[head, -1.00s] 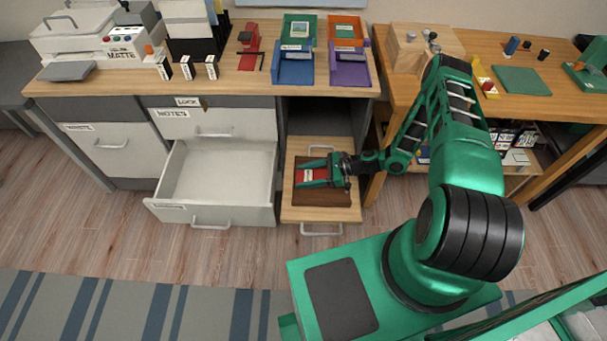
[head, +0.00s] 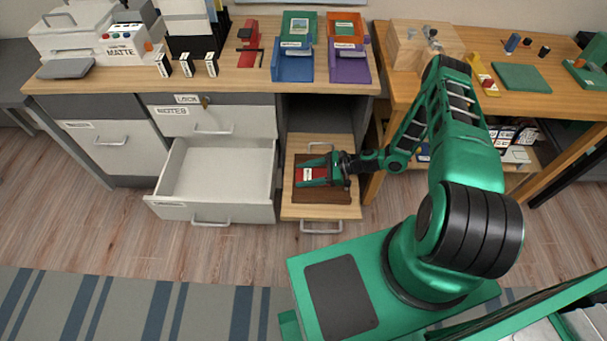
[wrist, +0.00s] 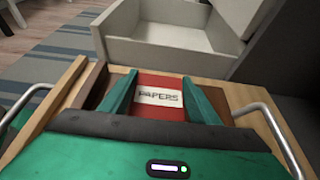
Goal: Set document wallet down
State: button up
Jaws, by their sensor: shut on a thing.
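The document wallet (head: 321,173) is red with a white label reading PAPERS; it also shows in the wrist view (wrist: 160,82). It lies between the fingers of my gripper (head: 316,174), which are shut on it. The wallet is over a dark brown mat or tray (head: 322,197) on the pulled-out wooden shelf (head: 301,211). In the wrist view my green gripper fingers (wrist: 160,94) stand on either side of the label. I cannot tell whether the wallet touches the brown surface, as the gripper hides part of it.
An open, empty white drawer (head: 218,176) is directly left of the shelf. The desktop above holds blue (head: 293,64) and purple (head: 349,66) trays and a red stapler-like object (head: 250,45). A wooden table (head: 430,80) stands right.

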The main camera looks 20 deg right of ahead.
jog(key=o, duration=1.3)
jog(key=shift+o, duration=0.2)
jog(key=v, duration=1)
jog(key=shift+d+r, duration=0.15)
jog(key=shift+d, duration=0.25)
